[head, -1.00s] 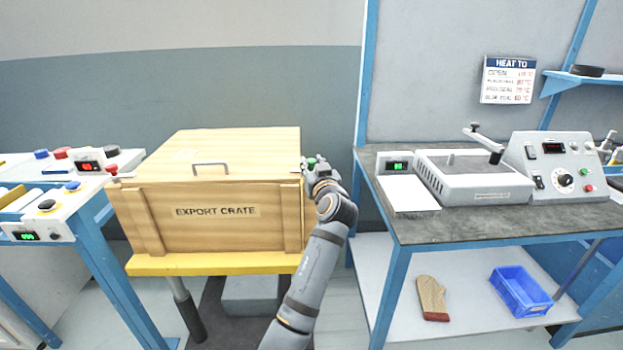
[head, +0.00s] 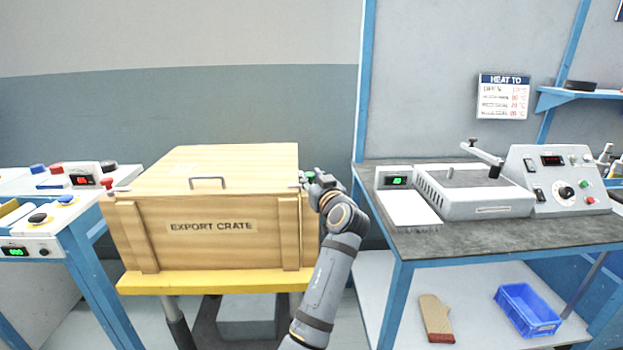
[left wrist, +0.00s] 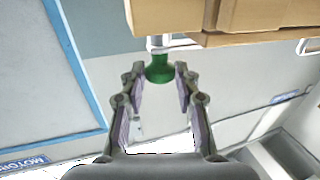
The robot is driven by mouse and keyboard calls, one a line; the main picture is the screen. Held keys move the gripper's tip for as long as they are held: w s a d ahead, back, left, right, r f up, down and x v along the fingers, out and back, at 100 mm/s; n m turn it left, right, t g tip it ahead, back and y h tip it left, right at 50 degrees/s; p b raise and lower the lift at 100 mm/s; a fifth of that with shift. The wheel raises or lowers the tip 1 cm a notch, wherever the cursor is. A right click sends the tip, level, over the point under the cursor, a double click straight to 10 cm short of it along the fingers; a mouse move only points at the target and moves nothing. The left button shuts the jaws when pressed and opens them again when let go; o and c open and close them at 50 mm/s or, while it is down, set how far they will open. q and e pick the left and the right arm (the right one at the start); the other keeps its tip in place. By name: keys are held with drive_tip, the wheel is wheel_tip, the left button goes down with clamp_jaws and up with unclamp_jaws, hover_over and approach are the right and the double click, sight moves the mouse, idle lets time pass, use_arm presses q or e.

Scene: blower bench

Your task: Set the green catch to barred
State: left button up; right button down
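The wooden export crate (head: 212,245) stands with its lid closed. The green catch (head: 309,175) is at its upper right front corner, partly hidden by my left gripper (head: 313,180) in the head view. In the left wrist view, the green knob of the catch (left wrist: 160,70) sits on a pale metal stem beside the crate (left wrist: 250,15). My left gripper (left wrist: 158,76) is open, with the knob between its fingertips and a gap visible on both sides. I cannot tell the catch's setting. My right gripper is not in view.
The crate rests on a yellow-topped stand (head: 215,283). A red knob (head: 108,183) is at its upper left corner. A workbench (head: 460,236) with a grey machine (head: 475,192) stands to the right. Another bench with buttons (head: 65,201) is on the left.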

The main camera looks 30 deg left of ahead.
use_arm(q)
drive_tip(key=o, duration=0.3)
drive_tip(key=shift+o, duration=0.2)
wheel_tip(320, 180, up, 10)
idle(0.6)
